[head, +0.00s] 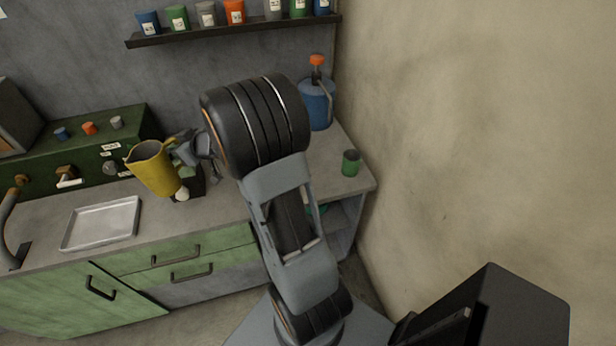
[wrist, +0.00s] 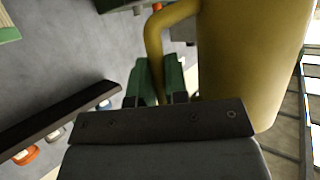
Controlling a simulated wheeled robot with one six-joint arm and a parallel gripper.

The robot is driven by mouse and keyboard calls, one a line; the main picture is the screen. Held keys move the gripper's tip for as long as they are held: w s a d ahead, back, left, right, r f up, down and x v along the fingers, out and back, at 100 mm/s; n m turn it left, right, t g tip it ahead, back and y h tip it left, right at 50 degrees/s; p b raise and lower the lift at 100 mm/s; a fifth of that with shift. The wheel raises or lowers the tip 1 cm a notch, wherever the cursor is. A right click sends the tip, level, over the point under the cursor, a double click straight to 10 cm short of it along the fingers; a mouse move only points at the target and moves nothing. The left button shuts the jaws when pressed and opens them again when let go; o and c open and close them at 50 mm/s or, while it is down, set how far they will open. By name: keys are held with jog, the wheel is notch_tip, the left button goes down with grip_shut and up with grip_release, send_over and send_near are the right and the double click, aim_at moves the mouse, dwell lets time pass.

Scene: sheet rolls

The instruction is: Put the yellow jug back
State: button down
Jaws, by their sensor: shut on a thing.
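The yellow jug (head: 154,168) is in the air above the counter in the head view, tilted, with its open top toward the upper left. My gripper (head: 184,150) is at the jug's right side, shut on it. In the wrist view the jug (wrist: 250,60) fills the upper right, and its handle (wrist: 156,50) runs down to the green fingertips of my gripper (wrist: 158,82). The exact grip on the handle is partly hidden by the gripper body.
A metal tray (head: 102,223) lies on the counter at left. A green machine (head: 90,150) stands behind it. A blue container with an orange top (head: 317,100) and a green cup (head: 350,163) stand at right. A wall shelf (head: 240,32) holds several cups.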

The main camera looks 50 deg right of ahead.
jog(key=s+d+r+m+g+h+b, duration=0.1)
jog(key=s+d+r+m+g+h, duration=0.15)
jog(key=d+m+h, duration=0.45)
jog(key=s+d+r+m+g+h+b, duration=0.1)
jog(key=s+d+r+m+h, duration=0.15)
jog(key=d+m+h, duration=0.5)
jog(key=s+d+f+m+g+b, duration=0.1)
jog(key=s+f+m+g, duration=0.35)
jog(key=s, duration=0.25)
jog(key=s+f+m+g+h+b, duration=0.1)
jog(key=s+f+m+g, duration=0.3)
jog(key=s, duration=0.4)
jog(key=s+d+f+m+g+b, duration=0.1)
jog(key=s+f+m+g, duration=0.25)
jog(key=s+g, duration=0.3)
jog(key=shift+w+d+f+p, duration=0.15)
jog(key=shift+w+d+f, duration=0.2)
jog(key=shift+d+f, duration=1.9)
jog(key=shift+w+d+f+p, duration=0.1)
jog(key=shift+w+d+f, duration=0.25)
jog(key=shift+d+f, duration=1.9)
jog(key=shift+w+d+f+p, duration=0.15)
jog(key=shift+w+d+f, duration=0.2)
jog(key=shift+d+f, duration=1.9)
